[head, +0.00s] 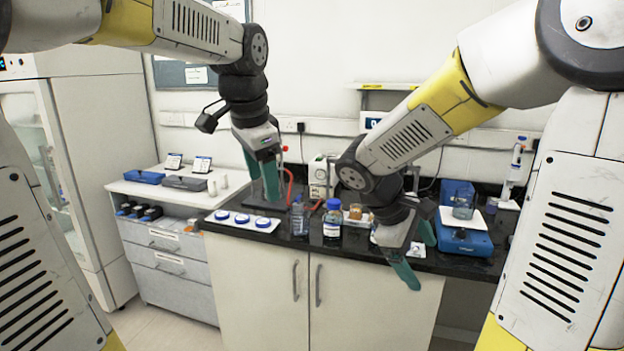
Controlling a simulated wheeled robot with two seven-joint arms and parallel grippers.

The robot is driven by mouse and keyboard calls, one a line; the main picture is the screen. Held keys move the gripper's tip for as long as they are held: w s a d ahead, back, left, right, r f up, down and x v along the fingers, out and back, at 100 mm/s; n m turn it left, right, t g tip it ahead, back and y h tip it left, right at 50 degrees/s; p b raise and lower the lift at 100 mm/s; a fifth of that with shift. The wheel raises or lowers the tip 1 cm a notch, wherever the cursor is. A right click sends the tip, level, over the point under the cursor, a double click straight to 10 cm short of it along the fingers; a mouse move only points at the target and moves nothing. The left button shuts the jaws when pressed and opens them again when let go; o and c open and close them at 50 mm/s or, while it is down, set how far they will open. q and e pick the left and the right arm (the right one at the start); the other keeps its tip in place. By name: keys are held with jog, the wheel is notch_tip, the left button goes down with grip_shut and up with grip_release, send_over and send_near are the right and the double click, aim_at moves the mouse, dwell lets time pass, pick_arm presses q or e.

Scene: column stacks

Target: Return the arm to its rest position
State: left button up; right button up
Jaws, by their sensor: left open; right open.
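My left gripper (262,178) hangs down at the middle left, above the back of the black bench. Its green fingers are apart and nothing shows between them. My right gripper (420,262) is over the front edge of the bench, right of centre. Its green fingers are spread, with nothing seen between them. My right arm hides part of the bench behind it.
On the black bench (345,262) stand a blue-capped bottle (332,220), a clear bottle (298,217), a white mat with blue-rimmed dishes (242,219) and a blue balance (464,238) bearing a beaker (463,209). A drawer unit (168,262) stands left.

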pick_arm(q)
jog(key=s+a+f+n+t, duration=0.1)
jog(key=s+a+f+n, duration=0.1)
jog(key=s+n, duration=0.3)
jog(key=s+a+f+n+t+h, duration=0.1)
jog(key=s+f+n, duration=0.4)
jog(key=s, duration=0.5)
jog(key=shift+a+f+n+h, duration=0.3)
jog(key=shift+a+n, duration=0.1)
jog(key=shift+a, duration=0.35)
pick_arm(e)
jog(key=s+a+r+m+t+y, duration=0.4)
jog(key=s+a+r+m+y, duration=0.3)
jog(key=s+m+y, duration=0.1)
jog(key=shift+s+r+m+t+y, duration=0.15)
jog(key=shift+s+m+t+y, duration=0.2)
jog(key=shift+s+m, duration=0.35)
